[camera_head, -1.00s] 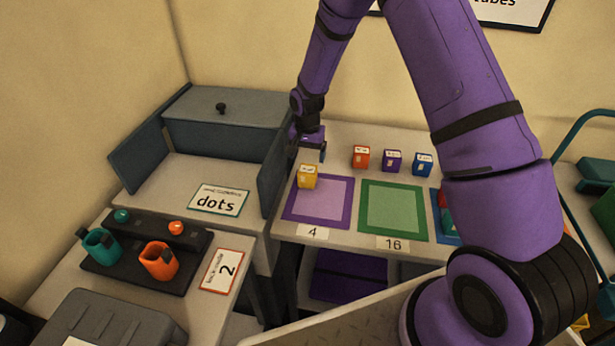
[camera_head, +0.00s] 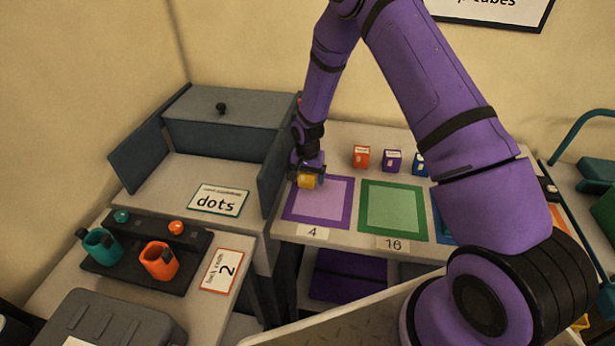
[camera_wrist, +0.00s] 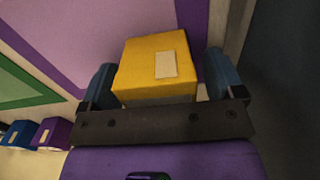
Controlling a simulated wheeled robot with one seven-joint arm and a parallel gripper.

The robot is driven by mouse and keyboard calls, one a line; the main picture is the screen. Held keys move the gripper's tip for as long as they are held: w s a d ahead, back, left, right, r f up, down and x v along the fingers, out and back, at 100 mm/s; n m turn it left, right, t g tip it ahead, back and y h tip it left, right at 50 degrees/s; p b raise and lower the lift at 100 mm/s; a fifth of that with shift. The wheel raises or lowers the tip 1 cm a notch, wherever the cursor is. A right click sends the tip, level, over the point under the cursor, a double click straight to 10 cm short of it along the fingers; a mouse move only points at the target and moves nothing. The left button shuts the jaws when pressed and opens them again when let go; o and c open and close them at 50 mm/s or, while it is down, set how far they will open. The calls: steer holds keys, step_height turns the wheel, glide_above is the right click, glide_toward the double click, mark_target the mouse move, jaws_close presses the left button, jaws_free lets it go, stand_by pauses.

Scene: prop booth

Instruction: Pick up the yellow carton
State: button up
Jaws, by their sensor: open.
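The yellow carton (camera_head: 306,181) stands at the back left corner of the purple-bordered mat (camera_head: 345,213). In the wrist view the yellow carton (camera_wrist: 155,68) lies between the two blue fingers of my gripper (camera_wrist: 158,85), with a small pale label on its face. My gripper (camera_head: 308,174) is open around the carton. A narrow gap shows between each finger and the carton's sides. In the head view my gripper hides the carton's upper part.
Orange (camera_head: 361,156), purple (camera_head: 392,161) and blue (camera_head: 420,164) cartons stand in a row behind the mats. A green mat (camera_head: 394,206) lies to the right. A dark upright panel (camera_head: 273,176) stands close left of my gripper.

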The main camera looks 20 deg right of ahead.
steer(key=c, duration=1.1)
steer(key=shift+o, duration=0.2)
steer(key=shift+r, duration=0.2)
